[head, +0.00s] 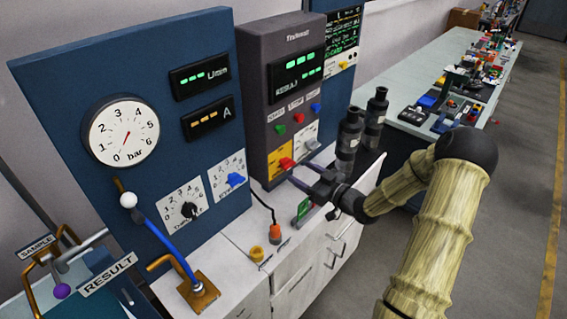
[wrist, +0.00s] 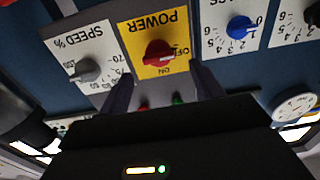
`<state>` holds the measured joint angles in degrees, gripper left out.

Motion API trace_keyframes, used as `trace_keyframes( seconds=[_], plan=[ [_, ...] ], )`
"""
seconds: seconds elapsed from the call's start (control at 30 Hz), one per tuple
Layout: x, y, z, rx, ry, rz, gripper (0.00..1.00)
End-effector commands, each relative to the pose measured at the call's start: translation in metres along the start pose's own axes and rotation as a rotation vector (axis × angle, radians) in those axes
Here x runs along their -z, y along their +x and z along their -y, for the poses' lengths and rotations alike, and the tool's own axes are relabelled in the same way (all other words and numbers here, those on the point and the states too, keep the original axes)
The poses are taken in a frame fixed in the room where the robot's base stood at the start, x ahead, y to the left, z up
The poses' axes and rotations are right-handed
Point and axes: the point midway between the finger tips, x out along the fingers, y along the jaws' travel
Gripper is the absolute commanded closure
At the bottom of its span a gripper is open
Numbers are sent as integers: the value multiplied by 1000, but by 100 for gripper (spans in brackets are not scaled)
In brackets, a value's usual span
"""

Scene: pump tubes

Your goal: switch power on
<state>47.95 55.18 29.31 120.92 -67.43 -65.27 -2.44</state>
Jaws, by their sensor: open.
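The POWER switch is a red knob (wrist: 158,52) on a yellow plate (wrist: 130,36), seen upside down in the wrist view. A pale mark on the knob seems to point toward the OFF label, with ON at another side. In the head view the red knob (head: 287,163) sits low on the grey unit (head: 255,95). My gripper (head: 299,173) is open and empty just in front of the plate. In the wrist view my gripper (wrist: 163,75) has its fingers either side of the knob's line, apart from it. The exact gap cannot be told.
A SPEED dial (wrist: 86,70) is beside the POWER plate, and a blue knob (wrist: 240,27) is on the other side. Two black bottles (head: 348,138) stand close to my gripper. A blue panel (head: 60,75) with a gauge (head: 121,131) stands left.

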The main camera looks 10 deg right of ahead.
Motion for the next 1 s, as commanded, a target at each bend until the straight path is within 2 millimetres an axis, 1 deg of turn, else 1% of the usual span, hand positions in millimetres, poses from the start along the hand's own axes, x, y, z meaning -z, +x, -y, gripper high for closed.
trace_keyframes(
  seconds=[0.03,0.1,0.2,0.33,0.5,0.73,0.87,0.9,0.97,1.0],
  plan=[
    [2,10,1,3,2,-1,35],
    [2,22,0,2,1,-1,35],
    [2,39,0,0,2,-1,35],
    [1,55,-1,-1,2,0,35],
    [0,64,-2,-4,1,0,35],
    [0,64,-2,-4,1,0,35],
    [0,64,-1,-3,1,0,60],
    [0,64,-1,-3,1,0,68],
    [0,64,-1,-3,1,0,79],
    [-1,81,27,11,10,2,79]
  ],
)
